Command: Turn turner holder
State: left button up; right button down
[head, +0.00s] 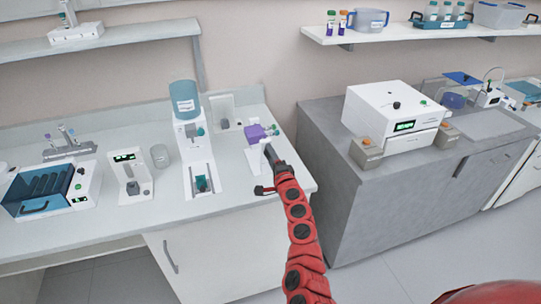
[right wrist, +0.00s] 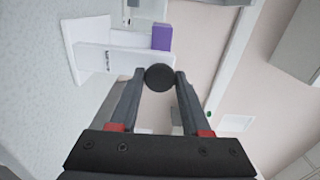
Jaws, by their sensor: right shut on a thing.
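The turner holder is a white stand (head: 254,163) with a purple block (head: 255,134) on top, near the right end of the left counter. In the right wrist view its white body (right wrist: 110,57) and the purple block (right wrist: 161,37) show beyond the fingers. My right gripper (head: 268,151) reaches it from the front right. In the wrist view the two fingers are shut on a round black knob (right wrist: 160,77), which sits between their tips. How the knob joins the holder is partly hidden. My left gripper is not in view.
Left of the holder stands a white dispenser with a blue container (head: 184,98). A small white device (head: 130,175) and a blue rack box (head: 50,190) stand farther left. A grey cabinet (head: 330,200) with a white machine (head: 395,115) is on the right, beyond a gap.

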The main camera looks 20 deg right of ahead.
jog(key=shift+f+m+p, duration=0.1)
jog(key=shift+m+p, duration=0.7)
jog(key=shift+m, duration=5.5)
jog(key=shift+c, duration=1.8)
grip_release()
